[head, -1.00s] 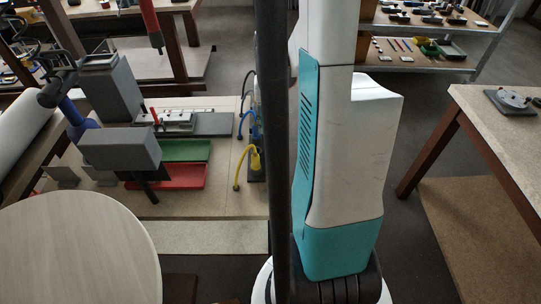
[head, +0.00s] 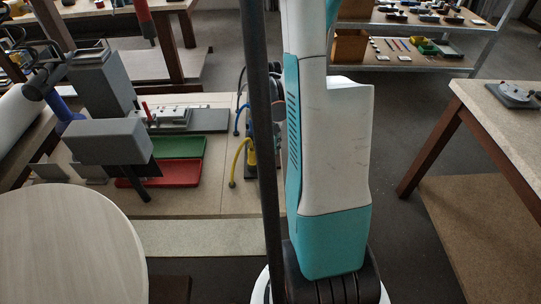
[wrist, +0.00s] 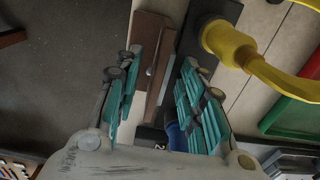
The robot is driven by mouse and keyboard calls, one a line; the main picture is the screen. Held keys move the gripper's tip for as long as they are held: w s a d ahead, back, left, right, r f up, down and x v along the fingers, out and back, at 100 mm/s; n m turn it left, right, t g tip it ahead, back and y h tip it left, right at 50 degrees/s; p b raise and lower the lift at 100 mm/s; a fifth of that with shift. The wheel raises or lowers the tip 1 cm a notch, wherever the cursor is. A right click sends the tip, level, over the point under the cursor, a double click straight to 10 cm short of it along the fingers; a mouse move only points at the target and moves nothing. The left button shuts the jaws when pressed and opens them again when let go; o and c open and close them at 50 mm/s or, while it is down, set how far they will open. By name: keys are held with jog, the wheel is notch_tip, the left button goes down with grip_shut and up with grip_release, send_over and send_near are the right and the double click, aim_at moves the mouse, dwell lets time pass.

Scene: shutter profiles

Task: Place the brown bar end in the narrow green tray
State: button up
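A brown, bar-shaped piece (wrist: 152,58) shows in the wrist view between and beyond the two teal fingers of my gripper (wrist: 160,95). I take it for the brown bar end. The fingers are apart, and I cannot tell whether either touches it. The green tray (head: 178,147) lies on the bench at left in the head view and looks empty. Its edge also shows at the right of the wrist view (wrist: 294,116). In the head view my gripper cannot be made out behind my arm and the dark column.
A red tray (head: 160,176) lies beside the green one. A yellow hose (head: 237,160) and a blue hose stand between the trays and my arm. A grey box on an arm (head: 110,142) overhangs the trays' left side. A round pale table (head: 70,245) is in front.

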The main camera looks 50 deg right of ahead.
jog(key=shift+r, duration=0.1)
jog(key=shift+c, duration=0.3)
grip_shut()
jog(key=shift+r, duration=0.1)
